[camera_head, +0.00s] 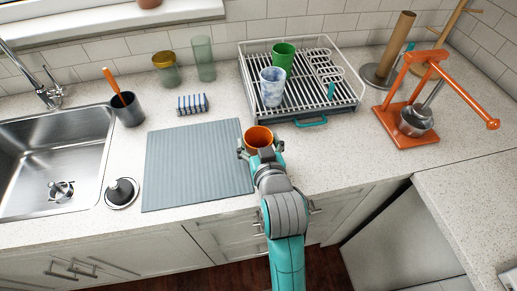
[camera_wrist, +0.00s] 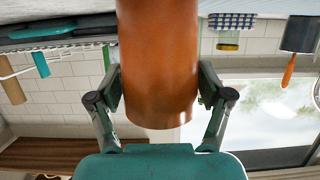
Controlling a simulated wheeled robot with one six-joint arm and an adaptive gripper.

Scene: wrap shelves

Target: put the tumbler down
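The orange tumbler (camera_head: 257,137) is upright at the right edge of the grey ribbed mat (camera_head: 195,165), in front of the dish rack. My gripper (camera_head: 261,149) is closed around it, with one finger on each side. In the wrist view, which is upside down, the tumbler (camera_wrist: 158,60) fills the middle between the fingers of my gripper (camera_wrist: 160,78). Its base is cut off by the frame there and hidden by my gripper in the head view. I cannot tell whether it touches the counter.
The wire dish rack (camera_head: 350,97) holds a green cup (camera_head: 283,58) and a marbled cup (camera_head: 272,87). An orange stand with a pan (camera_head: 416,121) is to the right. The mat is bare.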

